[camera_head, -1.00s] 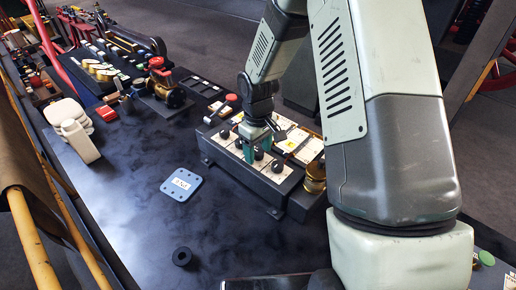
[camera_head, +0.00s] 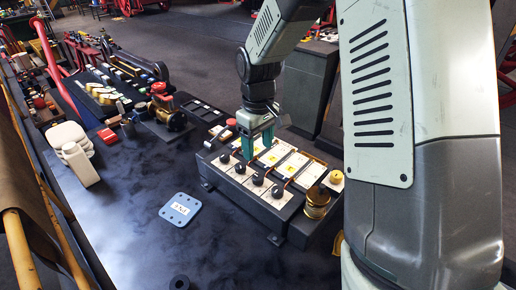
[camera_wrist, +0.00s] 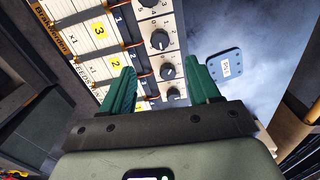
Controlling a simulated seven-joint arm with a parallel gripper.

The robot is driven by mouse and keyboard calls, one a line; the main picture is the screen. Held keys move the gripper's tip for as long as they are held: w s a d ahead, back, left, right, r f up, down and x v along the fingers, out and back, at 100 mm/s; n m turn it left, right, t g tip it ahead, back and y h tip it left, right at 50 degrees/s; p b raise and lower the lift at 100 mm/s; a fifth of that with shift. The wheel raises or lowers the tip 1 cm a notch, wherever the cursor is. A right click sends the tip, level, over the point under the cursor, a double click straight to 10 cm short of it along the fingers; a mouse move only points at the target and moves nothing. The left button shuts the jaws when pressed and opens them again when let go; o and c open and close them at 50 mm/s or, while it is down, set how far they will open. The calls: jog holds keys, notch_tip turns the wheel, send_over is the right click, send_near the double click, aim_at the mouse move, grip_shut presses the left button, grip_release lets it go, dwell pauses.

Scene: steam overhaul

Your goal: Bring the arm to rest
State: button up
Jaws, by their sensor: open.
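My gripper (camera_head: 259,143) hangs above the knob panel (camera_head: 240,187) in the head view, with its green fingers pointing down. In the wrist view my gripper (camera_wrist: 163,85) shows two green fingers spread apart with nothing between them. The panel has a row of black knobs (camera_wrist: 159,39) on white plates and yellow numbered labels. The fingers look clear of the knobs in the head view, but the exact gap is hard to tell.
A blue-grey plate (camera_head: 180,210) with a label lies on the dark bench (camera_head: 130,235). A brass cylinder (camera_head: 317,203) stands at the panel's right end. The bench front is mostly clear.

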jog(key=s+d+r+m+t, duration=0.2)
jog(key=s+d+r+m, duration=0.1)
jog(key=s+r, duration=0.6)
jog(key=s+d+r+m+t, duration=0.25)
jog(key=s+r, duration=0.45)
jog(key=r, duration=0.4)
jog(key=s+d+r+m+t, duration=0.1)
jog(key=s+d+m, duration=0.1)
jog(key=s, duration=0.7)
jog(key=shift+r+m, duration=0.15)
jog(key=shift+m, duration=0.1)
